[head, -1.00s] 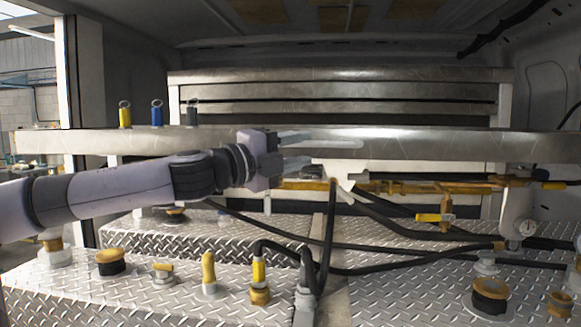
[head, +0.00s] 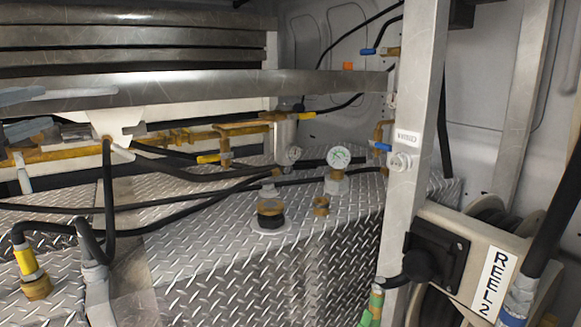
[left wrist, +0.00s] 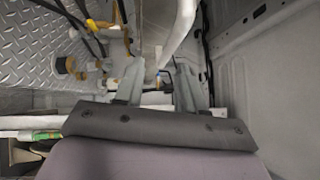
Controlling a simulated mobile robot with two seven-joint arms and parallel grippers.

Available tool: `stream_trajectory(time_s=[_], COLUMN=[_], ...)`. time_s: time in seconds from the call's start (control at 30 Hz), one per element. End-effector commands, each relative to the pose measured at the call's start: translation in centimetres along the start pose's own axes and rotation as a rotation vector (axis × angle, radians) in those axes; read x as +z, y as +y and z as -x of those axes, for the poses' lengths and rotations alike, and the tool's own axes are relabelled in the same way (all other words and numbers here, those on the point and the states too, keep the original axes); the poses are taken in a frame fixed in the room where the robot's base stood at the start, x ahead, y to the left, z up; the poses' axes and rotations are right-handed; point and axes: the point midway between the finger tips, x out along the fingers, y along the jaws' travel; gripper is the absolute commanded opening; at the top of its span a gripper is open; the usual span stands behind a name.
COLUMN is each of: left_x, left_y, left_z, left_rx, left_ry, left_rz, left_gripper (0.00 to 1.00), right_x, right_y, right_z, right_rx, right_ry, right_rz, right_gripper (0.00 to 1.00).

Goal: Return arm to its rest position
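My left gripper (head: 38,109) shows only as two grey fingers at the left edge of the head view, one above the other with a gap between. They are beside a white block (head: 118,121) under the metal rail. The rest of that arm is outside the head view. In the left wrist view the two fingers (left wrist: 159,85) stand apart above a dark gripper body. I see nothing held between them; pipes and hoses lie beyond. My right gripper is in neither view.
A metal rail (head: 190,90) crosses above yellow pipes and black hoses. The diamond-plate tank top (head: 200,235) carries a gauge (head: 339,157) and caps. A white post (head: 412,130) and the REEL2 unit (head: 494,280) stand at the right.

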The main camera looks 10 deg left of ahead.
Motion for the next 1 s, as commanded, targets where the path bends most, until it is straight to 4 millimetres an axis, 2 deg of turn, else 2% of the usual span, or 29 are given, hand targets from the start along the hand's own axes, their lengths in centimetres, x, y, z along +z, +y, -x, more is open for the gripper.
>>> stream_trajectory(time_s=[0.17,0.3,0.47,0.63,0.77,1.0], left_x=[-2.4,-5.3,-8.7,-12.4,-15.2,-20.3], left_y=[4.9,10.6,17.0,23.6,28.2,35.8], left_z=[-2.6,-4.3,-4.9,-4.0,-2.4,2.5], left_rx=[0.064,0.132,0.21,0.294,0.357,0.474], left_ry=[0.071,0.127,0.158,0.158,0.129,0.019], left_rz=[0.122,0.265,0.441,0.636,0.787,1.064], left_gripper=[0.39,0.39,0.39,0.39,0.39,0.39], right_x=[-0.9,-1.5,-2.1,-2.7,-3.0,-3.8], right_y=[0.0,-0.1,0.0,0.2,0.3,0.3], right_z=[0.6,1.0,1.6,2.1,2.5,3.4], right_rx=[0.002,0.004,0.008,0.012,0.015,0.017], right_ry=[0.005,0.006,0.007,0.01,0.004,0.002], right_rz=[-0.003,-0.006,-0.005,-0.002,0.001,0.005], right_gripper=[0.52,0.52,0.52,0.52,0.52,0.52])
